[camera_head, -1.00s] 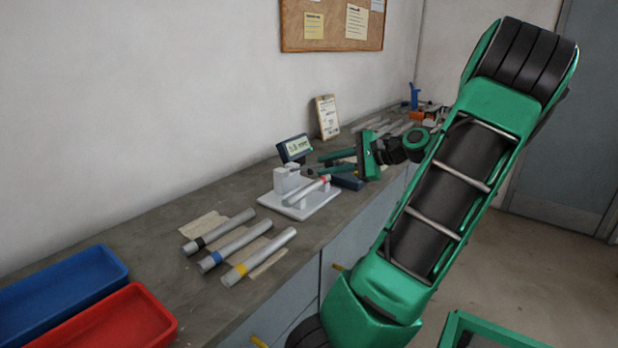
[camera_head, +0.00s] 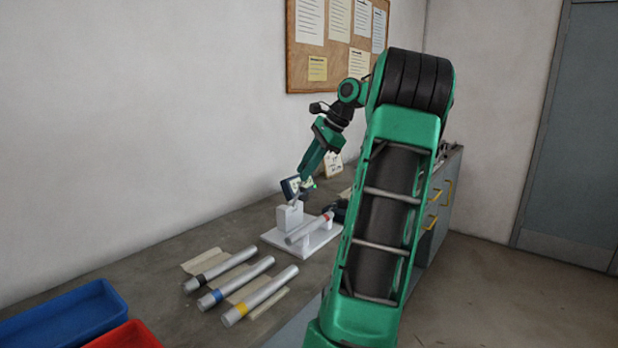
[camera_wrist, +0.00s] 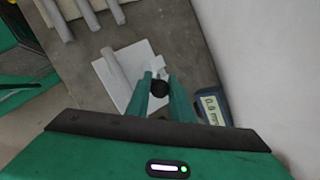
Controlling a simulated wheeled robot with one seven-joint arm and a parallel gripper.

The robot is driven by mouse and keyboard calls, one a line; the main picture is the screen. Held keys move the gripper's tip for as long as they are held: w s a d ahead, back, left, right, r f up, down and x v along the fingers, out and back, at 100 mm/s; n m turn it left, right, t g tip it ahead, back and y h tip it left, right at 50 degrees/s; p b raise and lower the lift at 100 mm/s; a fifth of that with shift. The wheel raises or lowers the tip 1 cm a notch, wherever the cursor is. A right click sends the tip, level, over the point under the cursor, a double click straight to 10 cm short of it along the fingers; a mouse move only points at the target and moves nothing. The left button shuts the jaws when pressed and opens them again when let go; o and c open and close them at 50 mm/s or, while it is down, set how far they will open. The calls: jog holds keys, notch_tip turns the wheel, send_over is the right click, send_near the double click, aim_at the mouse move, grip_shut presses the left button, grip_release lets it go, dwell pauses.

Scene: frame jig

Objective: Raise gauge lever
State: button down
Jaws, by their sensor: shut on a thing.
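The gauge has a white base plate (camera_head: 277,238) with a white block (camera_head: 289,218) standing on it. A grey tube with a red band (camera_head: 306,231) lies on the gauge. My gripper (camera_head: 302,188) reaches down from above to the top of the block. In the wrist view my gripper (camera_wrist: 160,80) has its two green fingers on either side of the lever's black knob (camera_wrist: 159,89), shut on it. The lever's shaft is mostly hidden. The gauge display (camera_wrist: 212,108) stands beside the plate, and its digits look like 0.0.
Several loose grey tubes, one with a blue band (camera_head: 236,284), lie on the bench left of the gauge. A blue tray (camera_head: 70,318) and a red tray (camera_head: 127,337) are at the front left. The wall is close behind the gauge.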

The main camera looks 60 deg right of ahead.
jog(key=shift+w+d+r, duration=0.1)
jog(key=shift+w+r, duration=0.1)
jog(key=shift+w, duration=0.3)
jog(key=shift+w+r, duration=0.15)
jog(key=shift+w, duration=0.45)
jog(key=c, duration=1.5)
grip_release()
jog(key=shift+w, duration=0.1)
jog(key=shift+c, duration=0.2)
jog(key=shift+s, duration=0.2)
jog(key=shift+s+r, duration=0.1)
jog(key=shift+r, duration=0.15)
jog(key=v, duration=1)
